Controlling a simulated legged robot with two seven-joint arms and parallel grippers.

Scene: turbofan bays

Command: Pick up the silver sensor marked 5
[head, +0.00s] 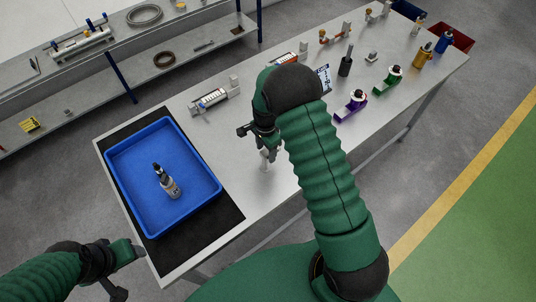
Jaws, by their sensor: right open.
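A silver sensor with a black top (170,187) lies in the blue tray (206,207); its marking is too small to read. My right gripper (259,139) is open above the table, to the right of the tray. A small silver-white piece (265,164) shows just below it, partly hidden by the gripper; I cannot tell whether they touch. My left gripper (121,270) is low at the left, off the table's near edge, apart from the tray; its jaws are unclear.
The tray stands on a black mat (224,226). Along the metal table (218,135) stand a silver cylinder (210,100), a dark sensor (346,63), purple (354,105) and green (388,80) holders, and a gold sensor (424,55). A shelf (190,60) stands behind.

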